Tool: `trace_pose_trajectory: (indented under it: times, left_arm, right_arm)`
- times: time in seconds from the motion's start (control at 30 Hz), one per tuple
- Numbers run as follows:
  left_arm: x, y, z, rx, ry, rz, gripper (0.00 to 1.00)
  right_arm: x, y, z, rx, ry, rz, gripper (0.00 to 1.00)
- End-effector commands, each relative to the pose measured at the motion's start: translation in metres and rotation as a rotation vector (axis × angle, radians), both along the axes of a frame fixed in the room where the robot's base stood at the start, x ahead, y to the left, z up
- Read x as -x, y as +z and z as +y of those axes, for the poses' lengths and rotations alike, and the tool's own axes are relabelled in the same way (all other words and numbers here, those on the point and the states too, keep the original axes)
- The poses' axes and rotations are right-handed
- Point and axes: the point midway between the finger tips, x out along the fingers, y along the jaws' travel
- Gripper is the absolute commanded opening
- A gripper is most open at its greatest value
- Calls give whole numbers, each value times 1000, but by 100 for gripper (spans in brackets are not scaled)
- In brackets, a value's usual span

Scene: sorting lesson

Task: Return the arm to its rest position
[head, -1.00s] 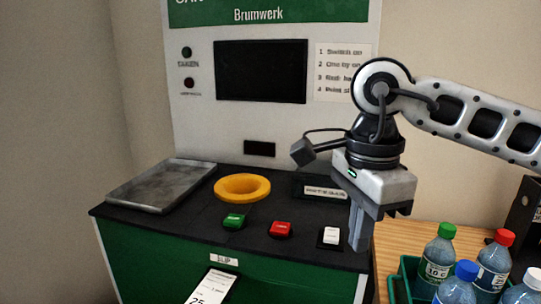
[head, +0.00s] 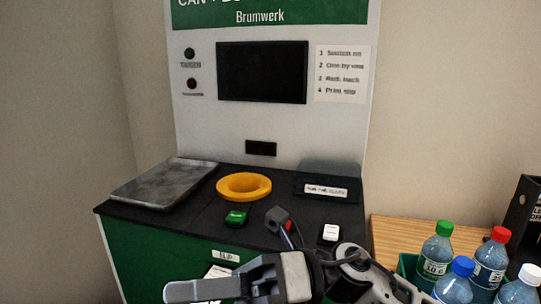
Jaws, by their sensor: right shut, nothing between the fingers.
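My right gripper (head: 188,291) is low at the bottom of the head view, in front of the machine's green front. Its fingers point left and are shut with nothing between them. My right arm (head: 355,270) comes in from the lower right and covers part of the front edge. My left gripper is not in view. The machine (head: 340,130) has a dark screen (head: 262,72) and a green button (head: 236,216). Its red button (head: 289,227) is partly hidden behind a small block on my wrist. Its white button (head: 330,233) is clear of the gripper.
A yellow ring (head: 243,186) and a grey metal plate (head: 165,182) lie on the black top. A paper slip (head: 217,271) shows partly behind my gripper. At right, several bottles stand in a green crate (head: 406,266) on a wooden table (head: 400,232), close to my arm.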

Motion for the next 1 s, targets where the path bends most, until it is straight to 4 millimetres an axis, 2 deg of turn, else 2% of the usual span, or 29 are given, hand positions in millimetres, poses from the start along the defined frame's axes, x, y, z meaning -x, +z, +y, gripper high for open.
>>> trace_pose_trajectory:
  times: [0.03,0.1,0.17,0.27,0.37,0.4,0.47,0.5,0.57,0.6,0.7,0.83,0.9,1.0]
  left_arm:
    - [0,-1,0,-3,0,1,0]
    - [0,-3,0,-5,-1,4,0]
    - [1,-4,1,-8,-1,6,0]
    - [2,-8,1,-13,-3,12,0]
    - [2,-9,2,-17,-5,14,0]
    - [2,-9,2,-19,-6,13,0]
    - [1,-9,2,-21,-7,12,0]
    - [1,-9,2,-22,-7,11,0]
    - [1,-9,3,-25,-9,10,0]
    - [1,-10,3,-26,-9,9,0]
    - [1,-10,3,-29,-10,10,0]
    - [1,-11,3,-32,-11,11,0]
    - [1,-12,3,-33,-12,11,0]
    - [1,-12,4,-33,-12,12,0]
  right_arm:
    - [-11,1,-3,-87,-68,186,0]
    - [-33,-1,-13,-193,-169,430,0]
    - [-54,-12,-27,-275,-260,647,0]
    - [-86,-50,-58,-395,-413,1014,0]
    - [-104,-111,-96,-498,-572,1383,0]
    - [-105,-139,-111,-533,-633,1522,0]
    - [-101,-179,-132,-577,-719,1711,0]
    - [-94,-206,-145,-603,-776,1831,0]
    - [-79,-245,-163,-638,-857,1998,0]
    - [-66,-268,-174,-660,-907,2100,0]
    - [-32,-315,-196,-700,-1016,2314,0]
    - [6,-352,-214,-734,-1116,2495,0]
    - [18,-363,-219,-743,-1146,2549,0]
    - [26,-369,-222,-750,-1165,2584,0]
